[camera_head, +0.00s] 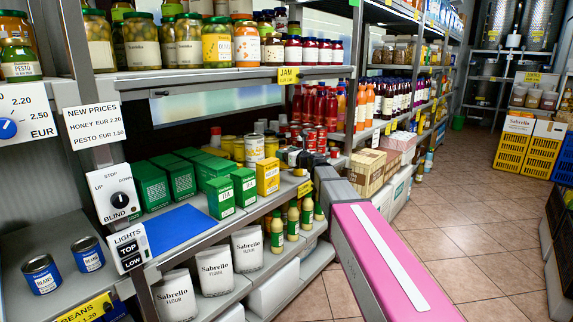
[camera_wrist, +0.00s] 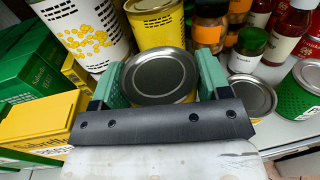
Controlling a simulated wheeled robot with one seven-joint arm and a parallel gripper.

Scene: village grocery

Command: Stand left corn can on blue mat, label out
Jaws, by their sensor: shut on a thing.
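My gripper (camera_wrist: 160,78) is shut on a can (camera_wrist: 162,72) with a plain silver lid, its green fingers on either side. The held can's label is hidden, so I cannot tell whether it is corn. A white can with yellow corn-like spots (camera_wrist: 85,28) stands just behind and left of it in the wrist view; a similar corn can (camera_head: 254,149) shows in the head view. The blue mat (camera_head: 178,229) lies bare on the shelf at the front left, well left of my gripper (camera_head: 297,160).
Green boxes (camera_head: 221,197) and a yellow box (camera_head: 268,177) stand between the mat and my gripper. A yellow can (camera_wrist: 157,25), jars (camera_wrist: 249,48) and another silver-lidded can (camera_wrist: 252,95) crowd the held can. The blind switch (camera_head: 118,195) is beside the mat.

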